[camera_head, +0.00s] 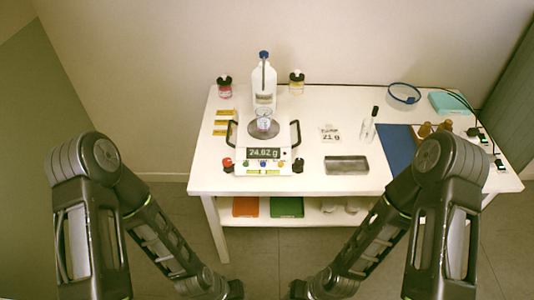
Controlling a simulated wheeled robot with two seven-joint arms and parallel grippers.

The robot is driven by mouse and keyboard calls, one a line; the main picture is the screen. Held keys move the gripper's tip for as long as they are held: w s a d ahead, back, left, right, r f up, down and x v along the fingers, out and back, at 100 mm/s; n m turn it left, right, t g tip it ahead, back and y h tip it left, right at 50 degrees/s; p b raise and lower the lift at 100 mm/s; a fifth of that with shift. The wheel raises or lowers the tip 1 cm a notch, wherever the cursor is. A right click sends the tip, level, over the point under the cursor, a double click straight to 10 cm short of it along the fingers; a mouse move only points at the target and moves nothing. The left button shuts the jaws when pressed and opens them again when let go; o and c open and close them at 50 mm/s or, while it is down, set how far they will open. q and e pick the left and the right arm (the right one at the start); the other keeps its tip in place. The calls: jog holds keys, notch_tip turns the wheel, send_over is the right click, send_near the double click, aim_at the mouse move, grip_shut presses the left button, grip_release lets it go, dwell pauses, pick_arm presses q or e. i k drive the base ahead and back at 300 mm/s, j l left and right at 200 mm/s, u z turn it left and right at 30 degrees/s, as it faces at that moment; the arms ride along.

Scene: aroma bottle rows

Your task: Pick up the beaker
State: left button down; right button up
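The balance display reads about 24.02 g. A spoon-like rod or bottle part behind the beaker overlaps its top, so its rim is hard to make out. My left and right arms come in from the lower left and lower right, and both bend down to the bottom edge in front of the table. Neither gripper's fingers show, and nothing of mine touches the beaker.
The white table (318,108) holds a large white bottle with a blue cap (263,85) behind the balance. Small bottles (225,88) (296,84) flank it.

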aim_at(264, 120)
jog(key=k+l, duration=0.1)
jog(key=l, duration=1.9)
jog(key=k+z, duration=0.05)
jog(key=k, duration=0.05)
